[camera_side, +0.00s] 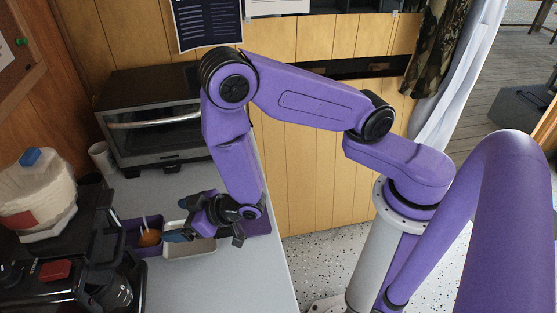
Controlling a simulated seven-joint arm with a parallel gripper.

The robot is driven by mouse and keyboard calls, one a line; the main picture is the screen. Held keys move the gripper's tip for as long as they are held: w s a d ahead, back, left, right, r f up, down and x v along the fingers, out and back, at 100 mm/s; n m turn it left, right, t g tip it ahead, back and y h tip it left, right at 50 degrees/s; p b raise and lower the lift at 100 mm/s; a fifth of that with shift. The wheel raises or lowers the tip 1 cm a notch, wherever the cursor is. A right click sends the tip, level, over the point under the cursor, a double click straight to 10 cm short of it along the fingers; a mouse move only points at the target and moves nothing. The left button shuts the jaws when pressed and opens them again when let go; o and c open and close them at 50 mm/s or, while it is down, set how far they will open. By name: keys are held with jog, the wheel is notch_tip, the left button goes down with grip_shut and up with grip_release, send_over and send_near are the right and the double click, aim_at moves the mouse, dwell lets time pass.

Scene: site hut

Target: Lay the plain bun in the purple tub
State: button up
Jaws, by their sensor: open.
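The purple tub (129,240) stands on the grey counter at the left, beside the black machine. A round orange-brown thing (150,239), which looks like a bun, shows within the tub's outline at its right side, with a thin pale stick above it. I cannot tell for sure that it is the plain bun. My gripper (213,232) is open, low over the counter to the right of the tub, above a pale shallow tray (190,249). The gripper hides part of that tray. I see nothing held between the fingers.
A blue item (174,236) lies between tub and gripper. A purple flat piece (259,224) shows at the counter's right edge. A toaster oven (150,118) and a pale cup (102,157) stand behind. A black coffee machine (70,285) crowds the left. The front counter (225,285) is clear.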

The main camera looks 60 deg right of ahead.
jog(key=s+d+r+n+g, duration=0.35)
jog(key=s+r+g, duration=0.55)
jog(key=s, duration=0.5)
jog(key=s+d+r+n+g+h, duration=0.1)
jog(key=s+d+r+n+h, duration=0.1)
jog(key=s+d+r, duration=0.2)
jog(key=s+d+r+n+g+h, duration=0.1)
jog(key=s+d+r, duration=0.4)
jog(key=d, duration=0.8)
jog(key=s+n+h, duration=0.1)
jog(key=s, duration=0.2)
jog(key=shift+s+r, duration=0.15)
jog(key=shift+r, duration=0.1)
